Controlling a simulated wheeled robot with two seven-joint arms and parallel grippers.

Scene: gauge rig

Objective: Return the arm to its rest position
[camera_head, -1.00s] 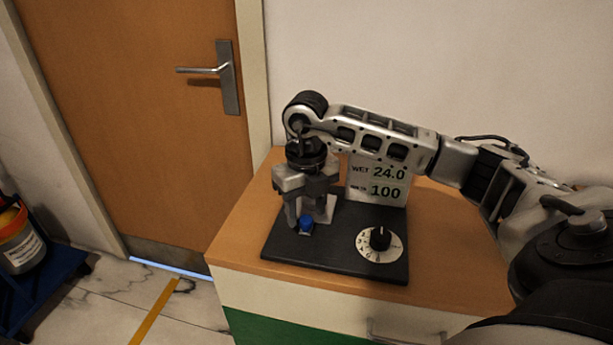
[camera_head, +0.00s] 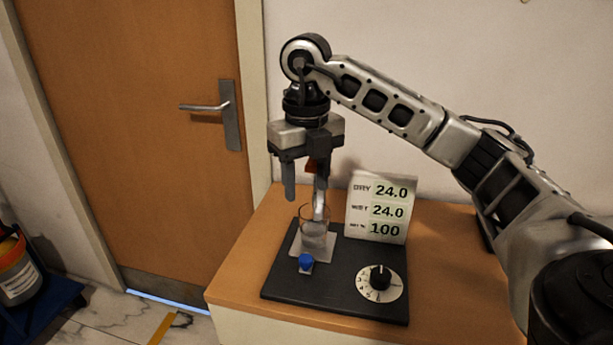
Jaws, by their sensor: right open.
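My right arm comes in from the right in the head view. Its gripper (camera_head: 305,188) points down with two fingers apart and nothing seen between them. It hangs above the gauge rig's black base (camera_head: 335,291), over its left part. A clear glass vessel (camera_head: 313,236) with a pale object inside stands on a light square plate just below the fingers. The right fingertip is near the vessel's rim; whether they touch is hard to tell. My left gripper does not show.
The rig carries a blue button (camera_head: 305,261), a dial with a black knob (camera_head: 380,277) and a display panel (camera_head: 381,207) reading DRY 24.0, WET 24.0 and 100. It stands on a wooden cabinet top (camera_head: 455,260). A door (camera_head: 140,130) is at left.

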